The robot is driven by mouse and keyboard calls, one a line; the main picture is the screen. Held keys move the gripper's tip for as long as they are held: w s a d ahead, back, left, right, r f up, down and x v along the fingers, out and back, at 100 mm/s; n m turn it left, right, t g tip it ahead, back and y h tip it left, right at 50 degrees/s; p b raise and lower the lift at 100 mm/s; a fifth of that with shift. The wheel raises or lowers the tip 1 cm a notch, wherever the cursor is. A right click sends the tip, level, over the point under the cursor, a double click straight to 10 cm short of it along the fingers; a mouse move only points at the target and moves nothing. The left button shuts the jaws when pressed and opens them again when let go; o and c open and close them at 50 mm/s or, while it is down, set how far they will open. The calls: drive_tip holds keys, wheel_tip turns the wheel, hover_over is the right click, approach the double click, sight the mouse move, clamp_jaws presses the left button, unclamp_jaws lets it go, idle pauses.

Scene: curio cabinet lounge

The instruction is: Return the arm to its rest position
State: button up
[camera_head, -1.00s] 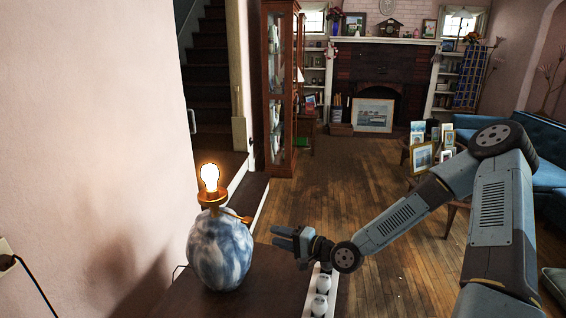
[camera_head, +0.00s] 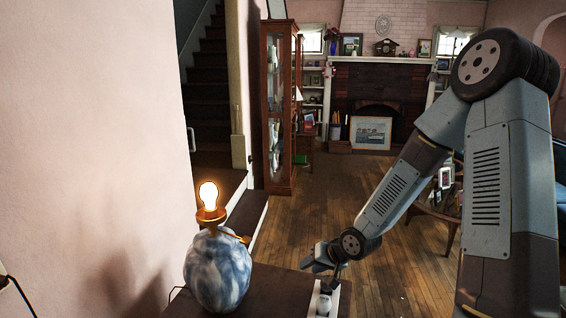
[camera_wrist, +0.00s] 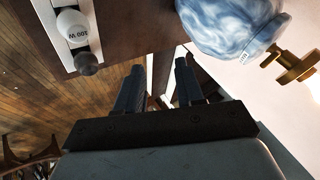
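My arm reaches from the right over a dark side table (camera_head: 265,285), its elbow high and its forearm sloping down left. In the wrist view the tray (camera_wrist: 52,22) holds a white bulb (camera_wrist: 72,25) marked 100 W and a grey one (camera_wrist: 87,62).
A pink wall (camera_head: 90,130) bounds the left. Wooden floor (camera_head: 320,200) lies open ahead, toward a glass cabinet (camera_head: 278,105) and a fireplace with a framed picture (camera_head: 371,133). A wooden chair or table (camera_head: 435,215) stands behind my arm at right.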

drive_tip(key=s+d+r+h, duration=0.35)
drive_tip(key=d+r, duration=0.25)
drive_tip(key=r, duration=0.3)
drive_tip(key=s+d+r+h, duration=0.3)
drive_tip(key=d+r+h, duration=0.1)
drive_tip(key=d+r, duration=0.4)
drive_tip(key=s+r+y, duration=0.1)
drive_tip(key=s+r, duration=1.4)
drive_tip(key=s, duration=0.3)
drive_tip(key=shift+d+t, duration=0.3)
drive_tip(key=shift+d, duration=0.05)
drive_tip(key=shift+s+r, duration=0.1)
idle(0.8)
